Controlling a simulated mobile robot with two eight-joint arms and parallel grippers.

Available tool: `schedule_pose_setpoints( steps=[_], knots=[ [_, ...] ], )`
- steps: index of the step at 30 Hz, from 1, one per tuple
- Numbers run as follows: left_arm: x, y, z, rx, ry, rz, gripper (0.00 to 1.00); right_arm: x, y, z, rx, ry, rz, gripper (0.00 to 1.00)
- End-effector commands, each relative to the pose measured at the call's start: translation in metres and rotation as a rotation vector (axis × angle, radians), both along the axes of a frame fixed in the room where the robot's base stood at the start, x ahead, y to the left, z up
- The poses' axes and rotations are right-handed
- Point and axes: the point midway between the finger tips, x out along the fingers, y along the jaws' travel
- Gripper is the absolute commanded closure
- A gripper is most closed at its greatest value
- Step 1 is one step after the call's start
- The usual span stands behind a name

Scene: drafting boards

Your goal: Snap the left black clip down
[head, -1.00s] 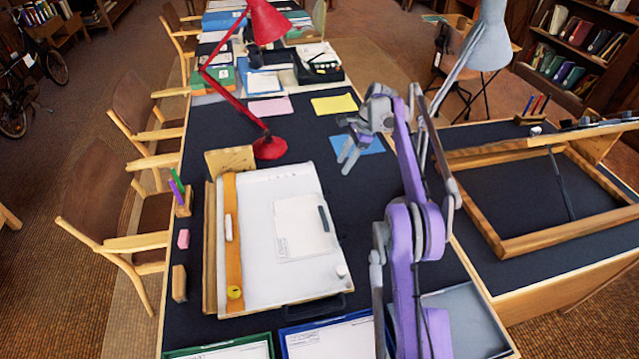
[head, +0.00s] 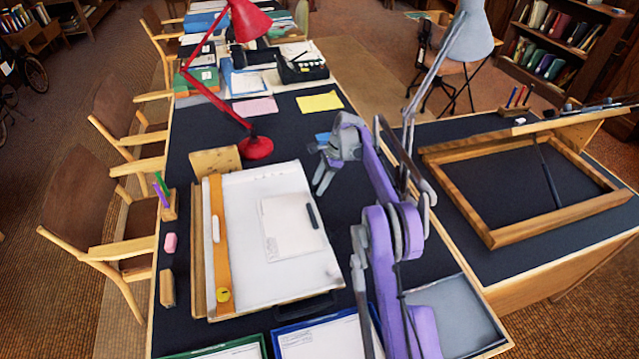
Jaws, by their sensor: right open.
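A white drafting board (head: 240,270) lies on the dark desk with a smaller white sheet (head: 285,240) on it. A short black clip-like bar (head: 312,216) lies at the sheet's right edge. A black handle-like piece (head: 305,306) is at the board's near edge. I cannot tell which of these, if either, is the left black clip. My right gripper (head: 323,180) is open and empty, fingers pointing down, above the desk by the board's far right corner. It is apart from the black bar, beyond it in the picture. My left gripper is not in view.
A red lamp (head: 256,147) stands behind the board. A wooden block (head: 215,161) is at the board's far left corner. A wooden frame (head: 480,215) lies on the right desk. A grey tray (head: 455,310) and paper trays (head: 325,337) are in front.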

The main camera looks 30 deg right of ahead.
Motion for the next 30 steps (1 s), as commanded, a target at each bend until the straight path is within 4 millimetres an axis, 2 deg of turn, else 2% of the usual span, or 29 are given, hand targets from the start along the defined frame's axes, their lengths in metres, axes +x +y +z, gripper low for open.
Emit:
schedule_pose_setpoints(
  steps=[3,4,12,23,30],
  knots=[
    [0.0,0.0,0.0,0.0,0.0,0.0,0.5,0.0,0.0001,0.0001,0.0,0.0,0.0,0.47],
    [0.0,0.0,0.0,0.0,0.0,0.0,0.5,0.0,0.0001,0.0001,0.0,0.0,0.0,0.51],
    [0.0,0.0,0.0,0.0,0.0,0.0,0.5,0.0,0.0,0.0003,0.0,0.0,0.0,1.0],
    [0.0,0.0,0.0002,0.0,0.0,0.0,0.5,0.0001,0.0005,0.0008,-0.009,0.002,0.001,1.0],
    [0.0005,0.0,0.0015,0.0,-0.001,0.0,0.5,0.0012,0.0055,0.0033,-0.087,0.021,0.003,1.0]
  ],
)
